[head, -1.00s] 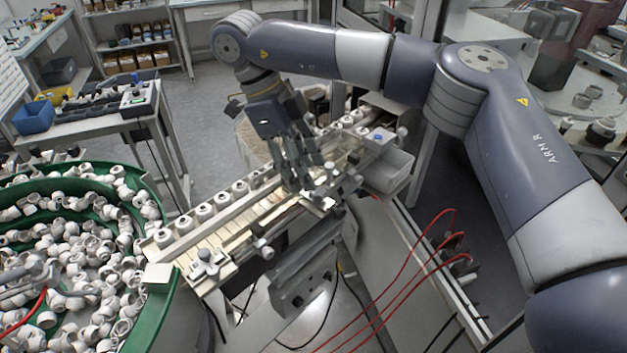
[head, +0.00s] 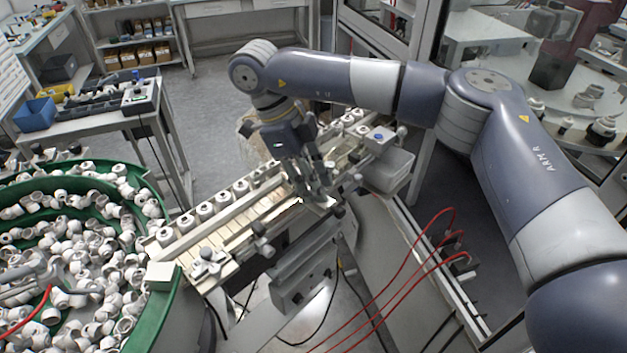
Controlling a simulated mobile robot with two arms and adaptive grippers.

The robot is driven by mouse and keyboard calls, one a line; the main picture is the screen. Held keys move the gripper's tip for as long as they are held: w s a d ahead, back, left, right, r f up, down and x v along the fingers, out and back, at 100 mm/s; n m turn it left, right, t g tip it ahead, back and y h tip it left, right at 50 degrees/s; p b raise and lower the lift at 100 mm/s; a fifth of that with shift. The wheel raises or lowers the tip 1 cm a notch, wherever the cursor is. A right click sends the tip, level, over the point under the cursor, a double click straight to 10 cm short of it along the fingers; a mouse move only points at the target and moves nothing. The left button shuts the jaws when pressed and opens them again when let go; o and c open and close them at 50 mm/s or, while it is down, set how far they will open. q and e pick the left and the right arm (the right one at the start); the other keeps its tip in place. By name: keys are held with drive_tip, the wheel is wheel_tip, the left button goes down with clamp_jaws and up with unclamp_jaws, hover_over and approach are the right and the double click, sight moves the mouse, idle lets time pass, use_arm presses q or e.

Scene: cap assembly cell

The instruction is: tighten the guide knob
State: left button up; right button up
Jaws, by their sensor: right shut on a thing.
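The guide rail (head: 222,217) runs diagonally along the conveyor track (head: 235,228), with a row of white caps behind it. My right gripper (head: 318,192) reaches down over the right part of the track, fingers pointing down and toward the near edge. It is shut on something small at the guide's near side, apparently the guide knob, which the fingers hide. Another knob on the near side (head: 262,247) stands free to the left of the gripper. My left gripper is not in view.
A green bowl feeder (head: 150,325) full of white caps fills the lower left. A grey bin (head: 390,172) sits at the track's right end. Red hoses (head: 415,262) loop at the lower right. A side table (head: 105,122) stands at the back left.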

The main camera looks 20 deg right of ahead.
drive_tip(key=shift+m, duration=0.3)
drive_tip(key=shift+w+d+m+g+y+b, duration=0.1)
drive_tip(key=shift+m+g+y+b, duration=0.4)
drive_tip(key=shift+m, duration=0.7)
drive_tip(key=m+y, duration=0.1)
drive_tip(key=m, duration=0.1)
drive_tip(key=m+b, duration=0.1)
drive_tip(key=m, duration=0.2)
drive_tip(key=shift+w+d+m+g+y, duration=0.1)
drive_tip(key=shift+d+m+g+y, duration=0.1)
drive_tip(key=shift+m+g+y, duration=0.15)
drive_tip(key=m+y, duration=0.1)
drive_tip(key=m, duration=0.3)
drive_tip(key=shift+d+y, duration=0.15)
drive_tip(key=shift+y, duration=0.2)
drive_tip(key=shift+d+r+m+y+b, duration=0.1)
drive_tip(key=shift+m+y+b, duration=0.45)
drive_tip(key=shift+m, duration=1.5)
drive_tip(key=shift+y, duration=0.25)
drive_tip(key=o, duration=1)
drive_tip(key=shift+o, duration=0.2)
